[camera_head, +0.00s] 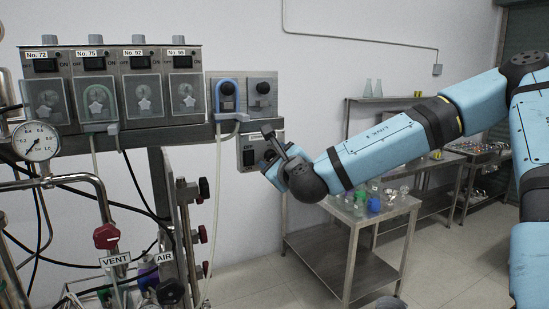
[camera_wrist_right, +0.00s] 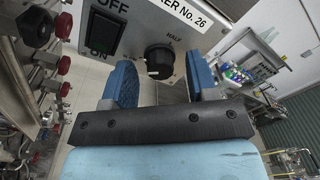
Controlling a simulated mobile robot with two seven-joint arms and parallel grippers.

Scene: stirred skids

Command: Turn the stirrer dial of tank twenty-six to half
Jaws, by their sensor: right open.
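The stirrer box (camera_head: 247,150) hangs below the rail in the head view. In the right wrist view the box (camera_wrist_right: 215,32) carries a label ending in "No. 26". Its black dial (camera_wrist_right: 159,59) sits on the lower front, with "HALF" printed above and to its right. I cannot tell exactly where the dial points. My right gripper (camera_wrist_right: 163,76) is open, with its blue fingers on either side of the dial and gaps to it. In the head view this gripper (camera_head: 272,158) is in front of the box and hides its dial. My left gripper is not in view.
A dark switch (camera_wrist_right: 103,33) marked OFF and ON sits left of the dial. Several numbered pump units (camera_head: 95,62) stand on the rail above left. Pipes, a gauge (camera_head: 36,141) and a red valve knob (camera_head: 106,236) are at left. A steel table (camera_head: 325,248) holds glassware.

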